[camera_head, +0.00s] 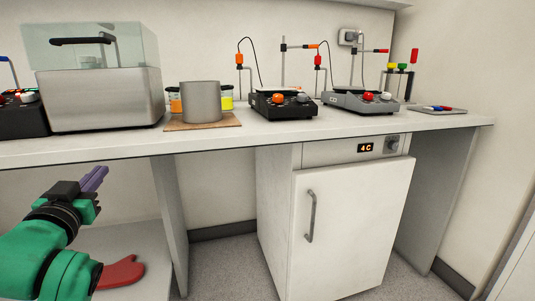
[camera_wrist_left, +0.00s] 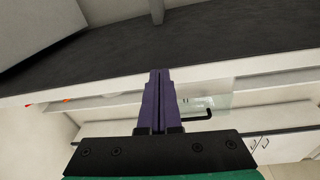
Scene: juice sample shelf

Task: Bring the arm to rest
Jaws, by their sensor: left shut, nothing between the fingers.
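My left gripper (camera_head: 94,179) is at the lower left of the head view, in front of and below the bench top, on a green and black arm. Its purple fingers point up and to the right. In the left wrist view the two purple fingers (camera_wrist_left: 159,78) lie together, shut with nothing between them. They touch nothing that I can see. My right gripper is in neither view.
The bench top (camera_head: 270,132) runs above the gripper. On it stand a steel bath (camera_head: 105,99) with a clear lid, a grey pot (camera_head: 200,101) and two stirrers (camera_head: 283,106). A white fridge (camera_head: 350,230) is below. A red object (camera_head: 121,272) lies low left.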

